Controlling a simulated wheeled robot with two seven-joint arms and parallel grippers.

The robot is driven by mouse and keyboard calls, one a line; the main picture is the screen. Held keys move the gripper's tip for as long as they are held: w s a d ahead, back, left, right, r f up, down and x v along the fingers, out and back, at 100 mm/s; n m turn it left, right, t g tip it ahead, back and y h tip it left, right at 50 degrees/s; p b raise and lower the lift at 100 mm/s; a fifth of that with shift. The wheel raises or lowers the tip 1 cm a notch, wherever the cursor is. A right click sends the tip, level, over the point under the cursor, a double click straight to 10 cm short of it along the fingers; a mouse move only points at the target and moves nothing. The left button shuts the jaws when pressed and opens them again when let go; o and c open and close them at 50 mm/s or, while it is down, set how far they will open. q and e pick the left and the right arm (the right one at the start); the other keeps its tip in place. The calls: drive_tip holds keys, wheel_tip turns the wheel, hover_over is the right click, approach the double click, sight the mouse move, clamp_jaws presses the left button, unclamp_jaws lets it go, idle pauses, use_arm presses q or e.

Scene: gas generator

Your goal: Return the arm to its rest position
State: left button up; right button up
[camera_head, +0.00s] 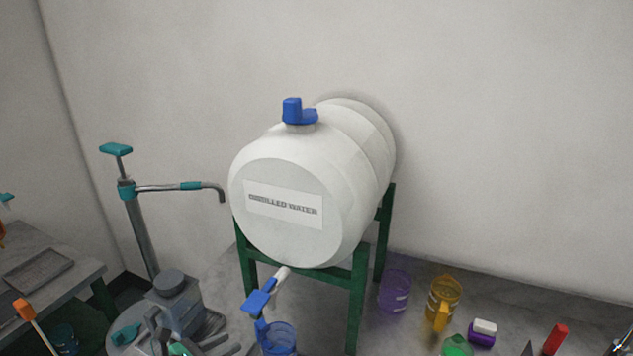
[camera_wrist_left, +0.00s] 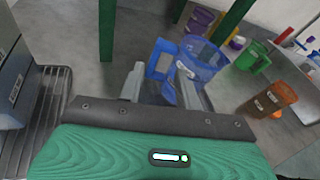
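My left gripper (camera_head: 222,345) is low in the head view, partly cut off by the bottom edge. In the left wrist view its two fingers (camera_wrist_left: 163,92) stand apart with nothing clamped between them. A clear blue jug (camera_head: 280,340) stands just right of the fingers, below the blue tap (camera_head: 258,298) of the white distilled water barrel (camera_head: 282,180). In the left wrist view the jug (camera_wrist_left: 205,60) is just beyond the fingertips, its handle toward them; whether they touch cannot be told. My right gripper is not in view.
The barrel rests on a green stand (camera_head: 357,300). A hand pump (camera_head: 135,215) stands at left. A purple cup (camera_head: 394,291), an amber jug (camera_head: 443,303), a green flask (camera_head: 457,346) and a red item (camera_head: 555,339) are at right. A grey side table (camera_head: 75,285) is far left.

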use_arm(q)
wheel_tip(320, 180, up, 7)
drive_tip(key=s+n+t+y, duration=0.1)
drive_tip(key=n+t+y, duration=0.2)
drive_tip(key=n+t, duration=0.6)
drive_tip(key=s+a+n+g+y, duration=0.25)
drive_tip(key=n+y, duration=0.25)
drive_tip(key=n, duration=0.4)
drive_tip(key=s+a+n+g+y, duration=0.15)
drive_tip(key=a+n+y, duration=0.3)
drive_tip(key=n, duration=0.55)
drive_tip(key=s+d+f+n+g+h, duration=0.1)
drive_tip(key=s+d+f+n+g, duration=0.25)
drive_tip(key=s, duration=0.45)
drive_tip(key=s+d+f+n+g+h, duration=0.1)
drive_tip(key=s+d+f+n+g, duration=0.1)
drive_tip(key=s+f+n+g, duration=0.4)
drive_tip(key=s+d+f+n+g+h, duration=0.1)
drive_tip(key=s+d+f+n+g, duration=0.25)
drive_tip(key=s, duration=0.55)
wheel_tip(320, 180, down, 31)
drive_tip(key=a+m+g, duration=0.1)
drive_tip(key=s+a+f, duration=0.1)
drive_tip(key=s+f, duration=0.8)
drive_tip(key=s+a+f+g, duration=0.1)
drive_tip(key=s+a+f, duration=0.1)
drive_tip(key=s+f, duration=0.7)
drive_tip(key=shift+s+a+g, duration=0.25)
drive_tip(key=shift+s+g, duration=0.05)
drive_tip(key=shift+s, duration=0.4)
